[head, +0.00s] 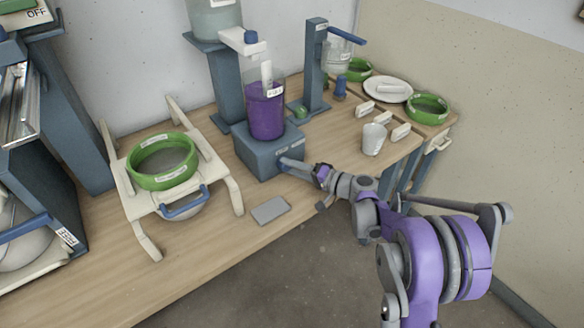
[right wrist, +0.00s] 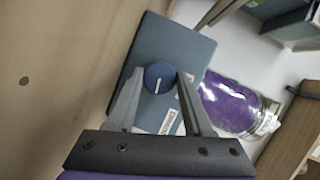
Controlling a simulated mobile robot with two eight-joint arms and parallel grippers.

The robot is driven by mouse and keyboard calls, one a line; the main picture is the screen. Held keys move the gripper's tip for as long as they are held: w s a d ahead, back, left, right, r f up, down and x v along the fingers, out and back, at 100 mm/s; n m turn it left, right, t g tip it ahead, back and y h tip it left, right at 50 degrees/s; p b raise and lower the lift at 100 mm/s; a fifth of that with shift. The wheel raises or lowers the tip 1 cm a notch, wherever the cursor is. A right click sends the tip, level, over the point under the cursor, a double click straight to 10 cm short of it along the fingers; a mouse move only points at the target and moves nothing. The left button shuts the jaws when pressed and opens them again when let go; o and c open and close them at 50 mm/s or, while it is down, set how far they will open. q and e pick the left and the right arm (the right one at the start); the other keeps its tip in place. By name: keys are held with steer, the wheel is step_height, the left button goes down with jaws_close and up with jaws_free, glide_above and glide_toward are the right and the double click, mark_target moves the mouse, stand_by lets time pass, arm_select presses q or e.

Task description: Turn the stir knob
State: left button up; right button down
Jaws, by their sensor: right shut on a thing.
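The stir knob (right wrist: 160,77) is a round dark blue knob with a white pointer line, on the front of a blue-grey stirrer base (head: 252,155). In the right wrist view it sits between the two fingers of my right gripper (head: 288,163), which is shut on it. The pointer line stands nearly upright in that view, tilted slightly right. In the head view my gripper hides the knob. A clear jar (head: 266,112) of purple glaze stands upright on the base; it also shows in the right wrist view (right wrist: 228,104). My left gripper is not in view.
A green-rimmed sieve (head: 162,180) on a cream stand is at left. A grey flat plate (head: 270,210) lies near the table's front edge. A white cup (head: 373,139) stands right of my gripper.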

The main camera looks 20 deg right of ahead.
steer(key=shift+c, duration=1.5)
jaws_free()
steer(key=v, duration=1)
steer(key=shift+s+d, duration=0.25)
steer(key=shift+s, duration=0.05)
